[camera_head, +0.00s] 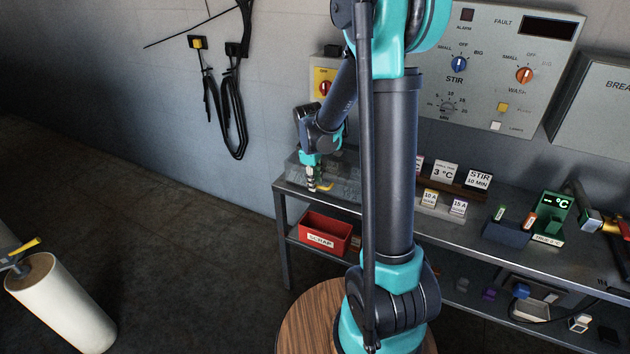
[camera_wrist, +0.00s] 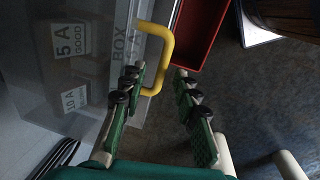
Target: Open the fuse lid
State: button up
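The fuse lid is a clear panel on a see-through box at the left end of the bench. In the wrist view the lid (camera_wrist: 100,20) carries the word BOX and a bent yellow handle (camera_wrist: 166,45). Labels reading 5 A GOOD (camera_wrist: 70,40) and 10 A (camera_wrist: 75,99) show through it. The lid looks closed. My gripper (camera_wrist: 158,74) is open, with the lower part of the handle in the gap between its fingers; I cannot tell whether either finger touches it. In the head view my gripper (camera_head: 312,184) is over the box, beside the handle (camera_head: 326,187).
A red SCRAP bin (camera_head: 325,232) sits on the lower shelf below the box. Labelled blocks (camera_head: 445,175) stand right of it on the bench (camera_head: 400,212). A switch box (camera_head: 325,85) hangs on the wall behind. My arm hides part of the bench.

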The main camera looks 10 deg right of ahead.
grip_shut()
dwell(0.6)
